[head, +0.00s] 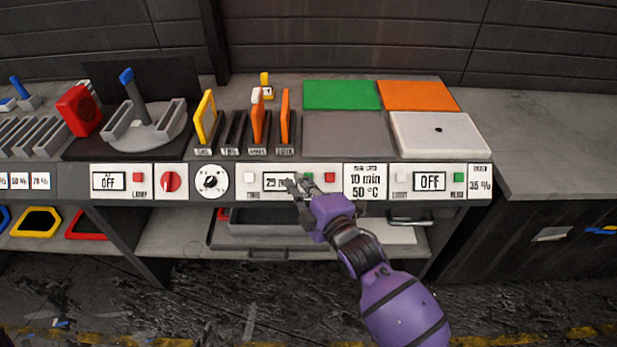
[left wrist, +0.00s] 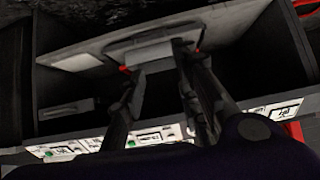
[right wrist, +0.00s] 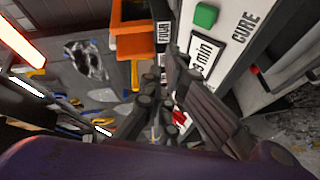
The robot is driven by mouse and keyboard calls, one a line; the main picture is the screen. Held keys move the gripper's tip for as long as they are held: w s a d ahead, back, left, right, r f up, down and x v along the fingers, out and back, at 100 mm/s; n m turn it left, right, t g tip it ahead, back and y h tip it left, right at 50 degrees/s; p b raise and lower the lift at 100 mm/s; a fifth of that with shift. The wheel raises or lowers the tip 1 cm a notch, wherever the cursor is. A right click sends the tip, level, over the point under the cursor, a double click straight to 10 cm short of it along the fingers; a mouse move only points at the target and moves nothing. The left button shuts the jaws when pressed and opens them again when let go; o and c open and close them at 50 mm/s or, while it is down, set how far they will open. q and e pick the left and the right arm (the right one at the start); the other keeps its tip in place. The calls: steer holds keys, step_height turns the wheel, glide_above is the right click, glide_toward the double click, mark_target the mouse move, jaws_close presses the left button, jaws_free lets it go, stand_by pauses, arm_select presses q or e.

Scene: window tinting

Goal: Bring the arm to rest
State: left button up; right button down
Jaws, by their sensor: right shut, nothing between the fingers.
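My right arm, purple, reaches up from the bottom of the head view. Its gripper (head: 300,186) is in front of the control panel (head: 345,181), over the edge of the "29 min" display (head: 277,182). A green button (head: 308,177) and a red button (head: 330,177) are close beside it. In the right wrist view the same gripper (right wrist: 163,82) is shut and empty, near the panel face. Whether it touches the panel is unclear. My left gripper is outside the head view. In the left wrist view its fingers (left wrist: 160,62) are apart, with no object clearly held.
A grey bench (head: 540,140) runs along the back wall. Green (head: 341,95) and orange (head: 418,96) tiles and a white plate (head: 440,135) lie on it. Upright coloured tools stand in slots at the left. A shelf with a grey tray (head: 270,228) lies below the panel.

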stand_by(0.4)
